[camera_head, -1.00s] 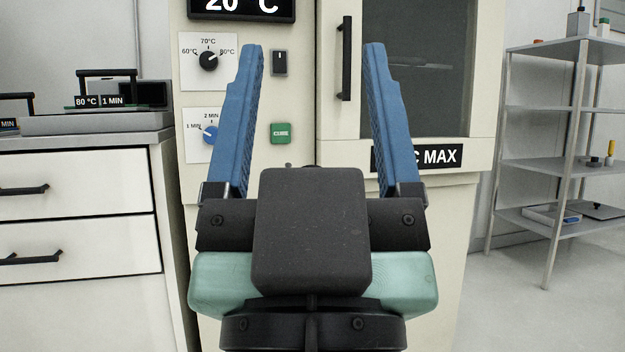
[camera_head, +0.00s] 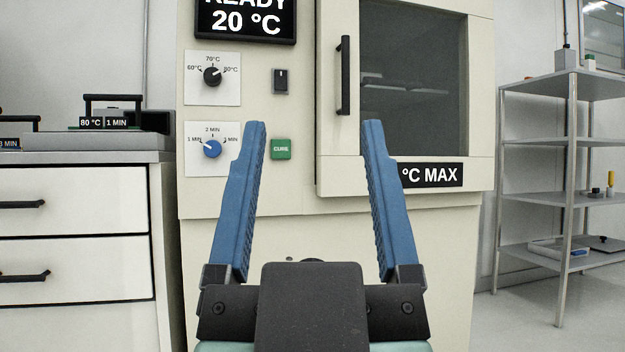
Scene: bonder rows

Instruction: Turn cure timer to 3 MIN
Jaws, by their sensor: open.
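The cure timer is a blue knob (camera_head: 211,149) on a white plate (camera_head: 194,169) with 1 MIN, 2 MIN and 3 MIN marks, on the cream oven front. The knob's white pointer is aimed at 1 MIN, to the left. My gripper (camera_head: 313,124) is open and empty, its two blue fingers pointing up in front of the oven. The left fingertip is to the right of the knob in the picture and close to the edge of the timer plate. The whole knob shows.
Above the timer is a black temperature knob (camera_head: 212,76) turned toward 80°C. A green CURE button (camera_head: 280,149) and a black switch (camera_head: 281,80) are to the right. The oven door has a black handle (camera_head: 345,76). A counter (camera_head: 85,156) stands left, a shelf rack (camera_head: 545,142) right.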

